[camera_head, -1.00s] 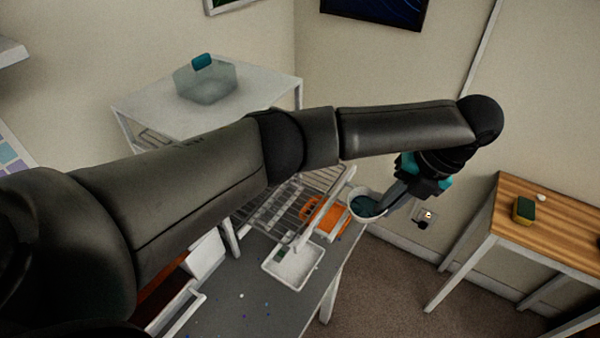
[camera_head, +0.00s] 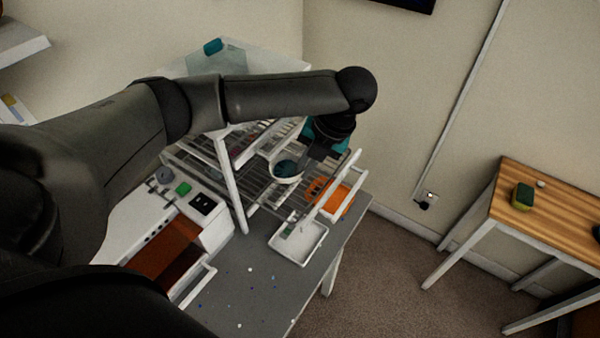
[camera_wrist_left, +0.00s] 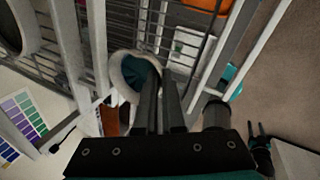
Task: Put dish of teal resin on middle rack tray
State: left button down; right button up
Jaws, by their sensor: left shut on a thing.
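The dish of teal resin (camera_head: 287,171) is a round white bowl with dark teal liquid inside. My left gripper (camera_head: 305,158) is shut on its rim, at the rack. In the left wrist view the dish (camera_wrist_left: 128,72) is at the fingertips of my left gripper (camera_wrist_left: 160,88), with wire bars beyond it. The wire rack (camera_head: 262,190) has white posts and stands on the grey table. The dish appears over a wire shelf; I cannot tell whether it touches it. My right gripper is not clearly identifiable in the head view.
A white tray (camera_head: 298,245) and an orange item (camera_head: 330,196) are near the rack's front. White rack posts (camera_head: 232,185) stand close to the dish. A machine with a reddish-brown drawer (camera_head: 165,262) is at left.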

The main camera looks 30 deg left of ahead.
pick_arm(q)
jog(key=shift+s+a, duration=0.1)
jog(key=shift+a, duration=0.35)
jog(key=shift+f, duration=1.75)
jog(key=c, duration=1)
grip_release()
jog(key=shift+f, duration=0.1)
jog(key=v, duration=1.2)
jog(key=shift+p, duration=0.3)
